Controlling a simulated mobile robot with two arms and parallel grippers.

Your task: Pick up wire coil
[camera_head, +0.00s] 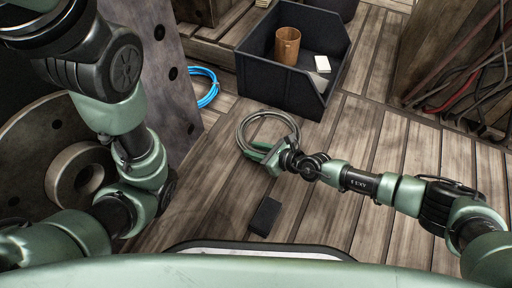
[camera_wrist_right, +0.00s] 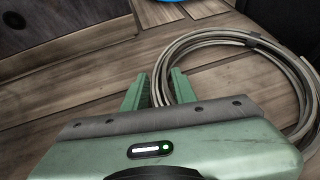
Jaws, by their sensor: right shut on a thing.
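A grey wire coil (camera_head: 268,113) lies on the plank floor in front of the dark bin. It also shows in the right wrist view (camera_wrist_right: 208,37), with a dark tie on its upper side. My right gripper (camera_head: 259,151) is at the near side of the coil. In the right wrist view the green fingers (camera_wrist_right: 158,88) stand either side of the coil's left strands and are shut on them. The gripper body hides the near part of the ring. My left arm shows at the left, but its gripper is not in view.
A dark open bin (camera_head: 258,83) behind the coil holds a brown cup (camera_head: 287,46) and a white block (camera_head: 322,64). A blue coil (camera_head: 207,88) lies at its left. A black block (camera_head: 265,216) lies nearer. Cables (camera_head: 470,85) hang at the right. Floor planks at the right are clear.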

